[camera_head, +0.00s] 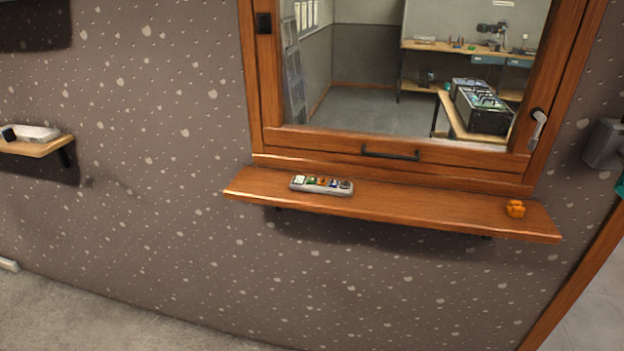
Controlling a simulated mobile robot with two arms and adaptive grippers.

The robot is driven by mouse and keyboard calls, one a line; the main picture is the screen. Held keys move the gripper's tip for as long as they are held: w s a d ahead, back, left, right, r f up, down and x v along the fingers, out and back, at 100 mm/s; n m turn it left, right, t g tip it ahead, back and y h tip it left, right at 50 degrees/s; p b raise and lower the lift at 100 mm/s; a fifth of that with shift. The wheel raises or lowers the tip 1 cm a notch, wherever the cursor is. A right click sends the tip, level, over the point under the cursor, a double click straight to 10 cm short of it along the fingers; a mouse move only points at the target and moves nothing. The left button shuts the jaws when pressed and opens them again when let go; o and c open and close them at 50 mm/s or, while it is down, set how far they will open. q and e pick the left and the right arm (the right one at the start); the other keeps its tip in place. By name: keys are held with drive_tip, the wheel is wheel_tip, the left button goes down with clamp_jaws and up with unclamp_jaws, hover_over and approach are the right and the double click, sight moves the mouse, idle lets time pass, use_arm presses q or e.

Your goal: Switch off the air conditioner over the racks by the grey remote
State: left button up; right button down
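A small grey remote-like box (321,190) with a row of several coloured buttons lies on the left part of the wooden sill below the window. I cannot tell for sure that it is the grey remote. No air conditioner can be made out for certain, and no racks are clearly seen on this side of the window. Neither of my grippers is in view.
The wooden sill (420,208) also carries a small orange object (515,209) at its right end. The wood-framed window (390,145) shows a room with benches. A small shelf (38,149) at left holds a whitish item (33,132). Floor at lower left is clear.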

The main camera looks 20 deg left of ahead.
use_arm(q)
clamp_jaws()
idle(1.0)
